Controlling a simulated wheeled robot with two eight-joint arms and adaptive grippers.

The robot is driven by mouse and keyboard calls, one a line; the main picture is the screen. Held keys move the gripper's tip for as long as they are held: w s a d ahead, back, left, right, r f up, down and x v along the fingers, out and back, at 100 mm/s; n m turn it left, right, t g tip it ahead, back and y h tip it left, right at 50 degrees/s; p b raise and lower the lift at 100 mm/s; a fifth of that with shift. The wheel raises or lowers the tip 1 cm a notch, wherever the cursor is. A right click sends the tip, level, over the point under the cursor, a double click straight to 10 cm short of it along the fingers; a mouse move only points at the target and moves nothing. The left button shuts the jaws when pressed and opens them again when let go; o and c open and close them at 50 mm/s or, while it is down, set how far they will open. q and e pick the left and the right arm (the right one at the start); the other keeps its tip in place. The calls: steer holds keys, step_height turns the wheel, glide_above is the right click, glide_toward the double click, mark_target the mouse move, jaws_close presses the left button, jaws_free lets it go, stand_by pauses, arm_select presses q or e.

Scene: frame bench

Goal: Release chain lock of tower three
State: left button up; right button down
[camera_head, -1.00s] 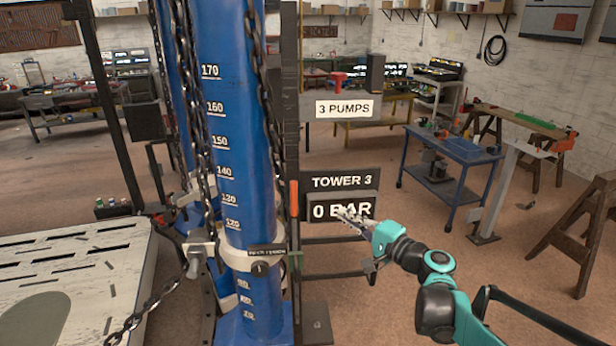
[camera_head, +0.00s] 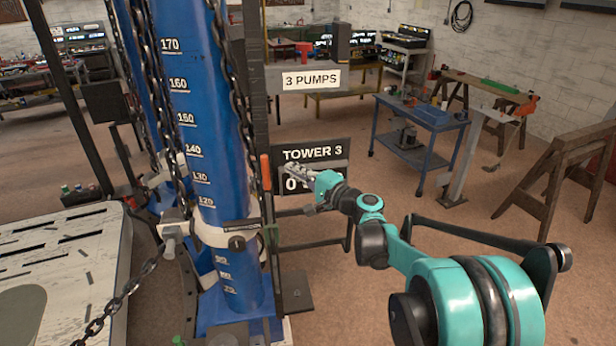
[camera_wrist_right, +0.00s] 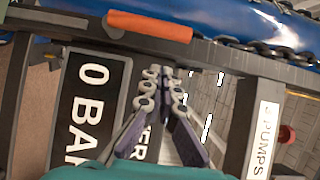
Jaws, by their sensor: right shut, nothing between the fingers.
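The blue tower (camera_head: 218,80) carries a printed scale, with a dark chain (camera_head: 242,100) down its right side. A white collar (camera_head: 212,233) clasps it low down, with a grey metal lock-like piece (camera_head: 173,232) by the chain at its left. An orange handle (camera_head: 266,172) sits on the post to the right; it also shows in the right wrist view (camera_wrist_right: 150,26). My right gripper (camera_head: 290,171) is shut and empty, in front of the TOWER 3 sign (camera_head: 312,154) and its bar display. In the wrist view its fingertips (camera_wrist_right: 161,74) point toward the frame bar below the orange handle, apart from it.
A 3 PUMPS sign (camera_head: 311,80) hangs above. A blue cart (camera_head: 420,115) and wooden trestles (camera_head: 560,175) stand at the right. Floor between is open.

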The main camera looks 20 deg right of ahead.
mark_target(267, 166)
steer(key=shift+w+a, duration=0.25)
steer(key=shift+a, duration=0.4)
steer(key=shift+w+a, duration=0.3)
steer(key=shift+a, duration=0.35)
steer(key=shift+w+a, duration=0.25)
steer(key=shift+a, duration=0.4)
steer(key=shift+a+r+n+g+h+p, duration=0.3)
steer(key=shift+a+n+g+h+p, duration=0.1)
steer(key=shift+a+n+p, duration=0.25)
steer(key=shift+w+a+r+n+g+p, duration=0.2)
steer(key=shift+a+n+g+p, duration=0.1)
steer(key=shift+a+n+p, duration=0.15)
steer(key=w+a+f+n+g+h, duration=0.1)
steer(key=a+n+g+h, duration=0.1)
steer(key=a, duration=0.3)
steer(key=shift+a+f+n+h, duration=0.25)
steer(key=shift+a+n+h, duration=0.15)
steer(key=shift+n, duration=0.5)
